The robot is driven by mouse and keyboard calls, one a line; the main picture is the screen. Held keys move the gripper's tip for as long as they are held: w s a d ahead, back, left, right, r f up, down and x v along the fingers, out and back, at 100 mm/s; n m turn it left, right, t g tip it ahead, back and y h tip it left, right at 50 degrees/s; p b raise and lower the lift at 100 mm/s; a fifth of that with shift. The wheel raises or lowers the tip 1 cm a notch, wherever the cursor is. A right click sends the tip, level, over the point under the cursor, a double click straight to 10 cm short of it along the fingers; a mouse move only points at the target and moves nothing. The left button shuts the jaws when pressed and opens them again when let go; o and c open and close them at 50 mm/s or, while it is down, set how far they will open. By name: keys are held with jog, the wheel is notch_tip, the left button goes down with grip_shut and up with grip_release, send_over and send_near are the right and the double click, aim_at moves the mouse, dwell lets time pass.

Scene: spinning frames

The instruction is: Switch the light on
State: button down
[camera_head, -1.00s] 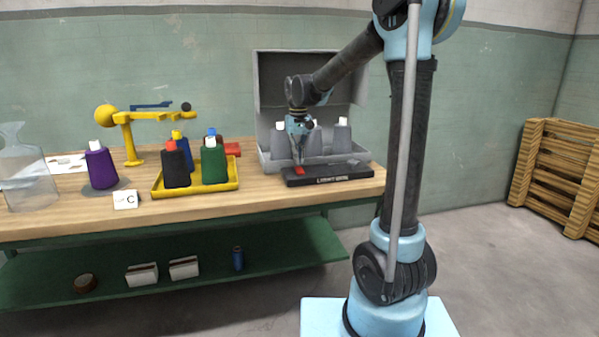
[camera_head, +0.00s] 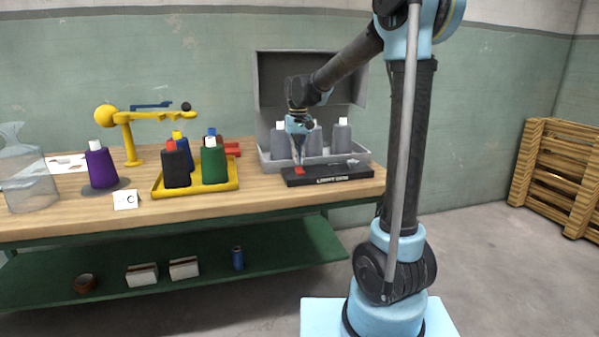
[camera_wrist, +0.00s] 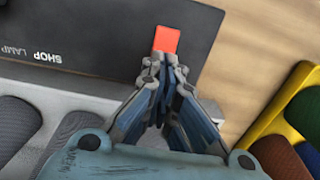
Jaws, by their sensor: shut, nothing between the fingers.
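A low black box with white lettering (camera_head: 345,179) lies at the right front edge of the workbench. A red button (camera_head: 300,171) sits at its left end. In the wrist view the box (camera_wrist: 90,25) shows the words "SHOP LAMP" upside down, and the red button (camera_wrist: 167,39) lies just beyond the fingertips. My gripper (camera_head: 299,162) is shut and empty, pointing down at the button. In the wrist view my gripper (camera_wrist: 165,64) has its fingertips together at the button's near edge. I cannot tell whether they touch it or whether it is pressed. No lamp is clearly seen lit.
An open grey case (camera_head: 310,75) with grey bottles stands behind the box. A yellow tray (camera_head: 215,188) with several coloured bottles is to the left. Farther left are a purple bottle (camera_head: 101,166), a yellow stand (camera_head: 128,140) and a clear jug (camera_head: 25,180). Wooden crates (camera_head: 560,170) stand right.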

aim_at(299, 167)
jog(key=shift+f, duration=1.15)
dwell(0.8)
jog(key=shift+r, duration=3.55)
jog(key=shift+d, duration=0.1)
